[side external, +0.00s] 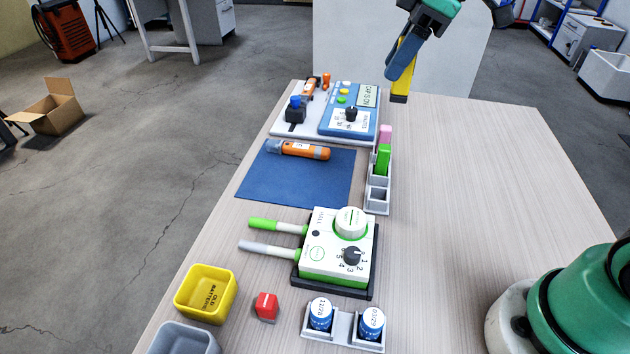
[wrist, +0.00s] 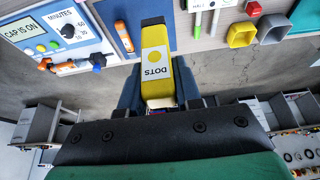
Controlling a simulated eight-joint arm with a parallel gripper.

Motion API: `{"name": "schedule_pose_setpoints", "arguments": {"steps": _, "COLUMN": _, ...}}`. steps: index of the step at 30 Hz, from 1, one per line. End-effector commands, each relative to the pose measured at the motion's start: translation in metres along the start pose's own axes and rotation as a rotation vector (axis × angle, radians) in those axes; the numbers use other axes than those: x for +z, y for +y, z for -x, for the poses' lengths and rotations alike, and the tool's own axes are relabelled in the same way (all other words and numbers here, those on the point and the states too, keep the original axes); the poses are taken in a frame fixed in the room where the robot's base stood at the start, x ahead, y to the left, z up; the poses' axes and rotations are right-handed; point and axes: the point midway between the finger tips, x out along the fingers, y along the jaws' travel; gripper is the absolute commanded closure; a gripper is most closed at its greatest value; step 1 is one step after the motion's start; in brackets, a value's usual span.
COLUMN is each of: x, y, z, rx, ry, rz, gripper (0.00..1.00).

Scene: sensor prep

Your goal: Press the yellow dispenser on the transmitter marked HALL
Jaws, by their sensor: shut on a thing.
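My gripper (side external: 402,66) is raised over the far edge of the table, its blue fingers shut on the yellow dispenser (side external: 400,88). In the wrist view the dispenser (wrist: 155,42) sits between the fingers, with a white label reading DOTS and a yellow dot. The transmitter marked HALL (side external: 320,262) is a white and green box on a black base, nearer the camera and well apart from the dispenser. It has a round white knob on top, a black dial, and a green and a grey probe at its left. Only its edge and probes show at the wrist view's top.
An orange handheld piece (side external: 305,150) lies on a blue mat (side external: 320,180). Behind it stands a blue timer panel (side external: 340,122) on a pale tray. A grey rack (side external: 377,205) holds green and pink blocks. A yellow bin (side external: 190,310) and red block (side external: 265,306) are in front. The table's right is clear.

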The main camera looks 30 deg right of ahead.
Motion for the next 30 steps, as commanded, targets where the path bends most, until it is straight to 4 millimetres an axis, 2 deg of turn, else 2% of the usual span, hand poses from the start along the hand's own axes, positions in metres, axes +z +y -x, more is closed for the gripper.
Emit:
{"name": "schedule_pose_setpoints", "arguments": {"steps": 1, "x": 0.0, "y": 0.0, "z": 0.0, "rx": 0.0, "ry": 0.0, "rz": 0.0, "gripper": 0.92}}
{"name": "schedule_pose_setpoints", "arguments": {"steps": 2, "x": 0.0, "y": 0.0, "z": 0.0, "rx": 0.0, "ry": 0.0, "rz": 0.0, "gripper": 1.0}}
{"name": "schedule_pose_setpoints", "arguments": {"steps": 7, "x": -0.003, "y": -0.003, "z": -0.007, "rx": -0.001, "ry": -0.001, "rz": 0.003, "gripper": 1.0}}
{"name": "schedule_pose_setpoints", "arguments": {"steps": 11, "x": -0.016, "y": -0.016, "z": -0.036, "rx": -0.004, "ry": -0.008, "rz": 0.008, "gripper": 1.0}}
{"name": "schedule_pose_setpoints", "arguments": {"steps": 15, "x": -0.029, "y": -0.043, "z": -0.077, "rx": -0.003, "ry": -0.009, "rz": 0.009, "gripper": 1.0}}
{"name": "schedule_pose_setpoints", "arguments": {"steps": 18, "x": -0.035, "y": -0.062, "z": -0.1, "rx": -0.002, "ry": -0.006, "rz": 0.007, "gripper": 1.0}}
{"name": "schedule_pose_setpoints", "arguments": {"steps": 24, "x": -0.037, "y": -0.084, "z": -0.123, "rx": 0.0, "ry": 0.001, "rz": 0.0, "gripper": 1.0}}
{"name": "schedule_pose_setpoints", "arguments": {"steps": 30, "x": -0.032, "y": -0.085, "z": -0.136, "rx": 0.001, "ry": 0.002, "rz": -0.002, "gripper": 1.0}}
